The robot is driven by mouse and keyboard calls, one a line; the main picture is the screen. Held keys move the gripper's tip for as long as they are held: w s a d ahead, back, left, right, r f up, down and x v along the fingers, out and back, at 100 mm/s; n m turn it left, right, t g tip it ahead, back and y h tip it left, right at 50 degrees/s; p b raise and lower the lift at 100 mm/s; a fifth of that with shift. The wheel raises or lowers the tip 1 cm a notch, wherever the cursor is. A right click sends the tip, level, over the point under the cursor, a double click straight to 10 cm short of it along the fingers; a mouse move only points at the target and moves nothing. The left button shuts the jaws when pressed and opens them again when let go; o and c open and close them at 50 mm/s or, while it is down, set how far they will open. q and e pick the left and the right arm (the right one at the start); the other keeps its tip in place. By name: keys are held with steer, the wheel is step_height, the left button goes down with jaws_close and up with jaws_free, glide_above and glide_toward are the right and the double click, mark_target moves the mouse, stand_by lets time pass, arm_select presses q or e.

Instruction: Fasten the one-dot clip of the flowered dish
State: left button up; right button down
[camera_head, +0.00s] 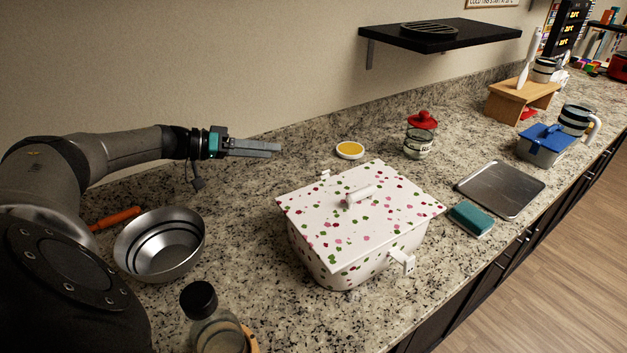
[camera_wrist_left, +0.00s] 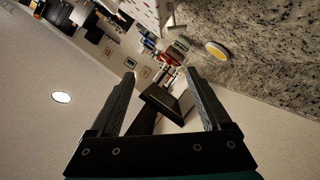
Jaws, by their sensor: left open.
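The flowered dish (camera_head: 340,262) is white with coloured spots and stands on the granite counter. Its spotted lid (camera_head: 345,222) with a white handle lies on top, slightly skewed. A white clip (camera_head: 403,261) sticks outward from the near right side. Another white clip (camera_head: 325,175) shows at the far left edge. I cannot read dots on either clip. My left gripper (camera_head: 277,149) is open and empty, above the counter, left of and behind the dish, apart from it. In the left wrist view its fingers (camera_wrist_left: 160,76) are spread, and part of the dish (camera_wrist_left: 152,12) shows at the top.
A metal bowl (camera_head: 160,244), an orange-handled tool (camera_head: 116,218) and a black-capped jar (camera_head: 210,322) are left of the dish. A yellow-topped round container (camera_head: 349,150) and red-lidded jar (camera_head: 418,142) stand behind. A sponge (camera_head: 471,218) and metal tray (camera_head: 501,189) lie right. A black shelf (camera_head: 440,35) overhangs the back.

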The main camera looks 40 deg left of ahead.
arm_select(q)
steer(key=shift+a+f+b, duration=0.7)
steer(key=shift+f+b, duration=1.65)
steer(key=shift+d+b+x, duration=0.2)
steer(key=shift+b+x, duration=0.75)
steer(key=shift+x, duration=6.4)
arm_select(e)
step_height(320, 180, down, 8)
steer(key=shift+s+d, duration=0.3)
steer(key=shift+s, duration=0.1)
arm_select(q)
steer(key=shift+s, duration=0.2)
arm_select(e)
steer(key=shift+d+f, duration=0.1)
steer(key=shift+d, duration=0.05)
arm_select(q)
steer(key=shift+c, duration=0.8)
jaws_close()
